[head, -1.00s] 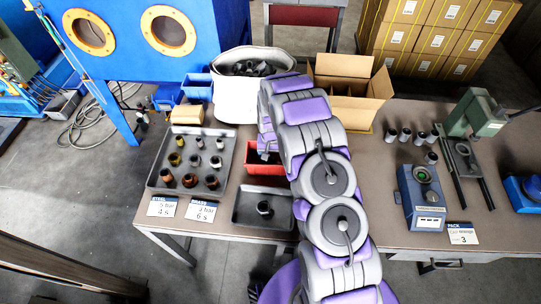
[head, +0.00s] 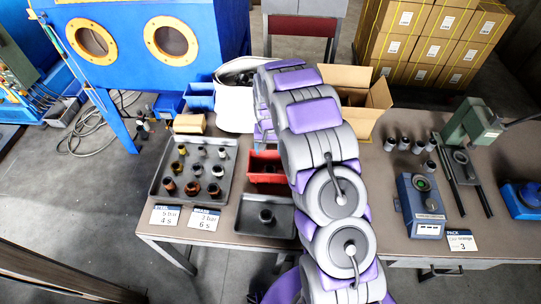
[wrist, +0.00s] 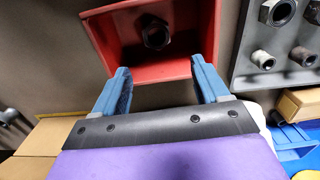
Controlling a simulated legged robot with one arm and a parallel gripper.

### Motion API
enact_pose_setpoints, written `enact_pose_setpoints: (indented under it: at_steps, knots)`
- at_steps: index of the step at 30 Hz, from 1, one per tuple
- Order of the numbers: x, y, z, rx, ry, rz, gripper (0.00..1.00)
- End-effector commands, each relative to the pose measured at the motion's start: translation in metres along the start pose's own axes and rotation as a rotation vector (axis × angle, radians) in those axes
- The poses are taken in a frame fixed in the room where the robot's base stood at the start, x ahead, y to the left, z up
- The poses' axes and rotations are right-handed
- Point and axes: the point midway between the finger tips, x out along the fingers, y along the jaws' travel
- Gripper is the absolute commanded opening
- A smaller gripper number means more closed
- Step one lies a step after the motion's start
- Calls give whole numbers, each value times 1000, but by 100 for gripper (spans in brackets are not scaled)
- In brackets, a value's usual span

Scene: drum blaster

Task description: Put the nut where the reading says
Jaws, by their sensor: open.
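My gripper (wrist: 160,65) is open and empty in the wrist view. Its blue fingers point at the red bin (wrist: 108,38), apart from the nut inside. That dark nut (wrist: 155,36) lies on the bin's floor, just beyond the fingertips. In the head view the red bin (head: 265,178) stands left of my arm, which hides my fingers. Another dark nut (head: 266,216) sits in a shallow black tray (head: 248,224) in front. A blue gauge (head: 426,206) with a small display stands at right; its reading is too small to tell.
A grey tray (head: 228,178) of several fittings is at left, with cards for 5 bar 4 s (head: 165,215) and 3 bar 6 s (head: 204,219). A PACK card (head: 461,241) lies right of the gauge. An open cardboard box (head: 372,100) and a press (head: 470,122) stand behind.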

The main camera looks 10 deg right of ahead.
Motion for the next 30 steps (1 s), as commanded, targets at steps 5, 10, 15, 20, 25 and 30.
enact_pose_setpoints:
  at_steps: [5,10,15,20,25,30]
  knots:
    - [-16,3,0,1,-4,-2,74]
    - [-25,7,2,-1,-5,-4,74]
    - [-65,12,26,-21,-10,2,74]
    - [-116,21,66,-48,-26,10,74]
    - [-161,33,114,-78,-44,15,74]
    - [-200,48,167,-108,-64,16,74]
